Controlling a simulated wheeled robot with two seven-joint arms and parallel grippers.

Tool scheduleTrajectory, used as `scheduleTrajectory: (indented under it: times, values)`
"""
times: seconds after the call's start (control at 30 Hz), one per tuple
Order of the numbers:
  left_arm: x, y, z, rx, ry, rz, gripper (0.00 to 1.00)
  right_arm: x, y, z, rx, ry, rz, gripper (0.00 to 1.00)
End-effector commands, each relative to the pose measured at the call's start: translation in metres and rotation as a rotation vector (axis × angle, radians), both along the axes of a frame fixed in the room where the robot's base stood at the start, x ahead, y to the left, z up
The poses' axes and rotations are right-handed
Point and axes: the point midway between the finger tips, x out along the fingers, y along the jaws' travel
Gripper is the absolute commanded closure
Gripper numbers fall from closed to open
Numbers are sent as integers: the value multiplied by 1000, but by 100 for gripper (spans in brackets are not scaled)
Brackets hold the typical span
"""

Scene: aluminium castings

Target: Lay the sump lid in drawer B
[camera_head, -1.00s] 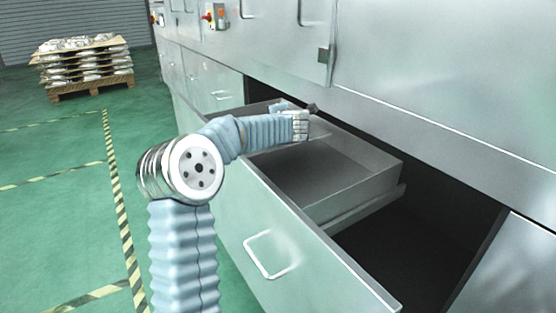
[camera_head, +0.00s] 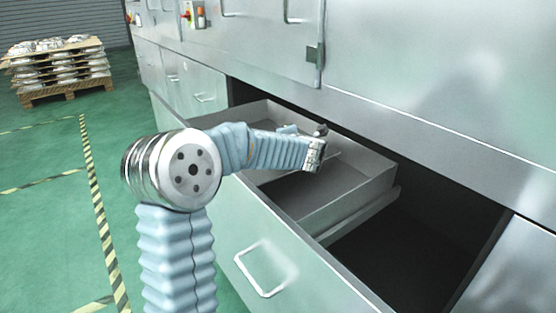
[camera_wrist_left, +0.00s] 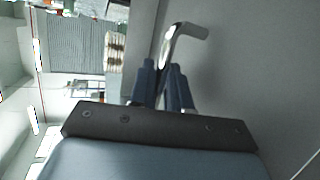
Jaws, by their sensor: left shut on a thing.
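My left gripper (camera_head: 319,131) is above the open drawer (camera_head: 348,212), near its back side, with the arm reaching across the drawer front. In the left wrist view its two fingers (camera_wrist_left: 162,85) are shut on a thin silvery piece with a bent end (camera_wrist_left: 172,45). In the head view the held piece is mostly hidden behind the wrist. The drawer holds a grey inner tray whose visible floor looks empty. No letter is readable on the drawer. My right gripper is out of view.
The steel cabinet face (camera_head: 420,90) rises right behind the drawer. The drawer front has a white handle (camera_head: 262,270). A dark gap (camera_head: 420,245) lies right of the tray. A loaded pallet (camera_head: 62,90) stands far left on the green floor.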

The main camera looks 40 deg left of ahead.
Motion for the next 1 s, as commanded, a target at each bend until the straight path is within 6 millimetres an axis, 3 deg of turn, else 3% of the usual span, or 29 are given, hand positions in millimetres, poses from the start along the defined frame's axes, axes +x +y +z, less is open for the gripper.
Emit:
scheduleTrajectory:
  times: [0.4,0.67,0.7,0.83,1.0]
  values:
    - [0,0,-50,3,-4,-1,100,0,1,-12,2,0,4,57]
    - [0,0,-53,3,-6,0,100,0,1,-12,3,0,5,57]
    - [0,0,-56,0,-1,0,80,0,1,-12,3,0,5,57]
    - [0,0,-56,0,-2,-1,60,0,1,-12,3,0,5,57]
    - [0,0,-56,0,-2,-1,58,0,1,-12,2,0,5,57]
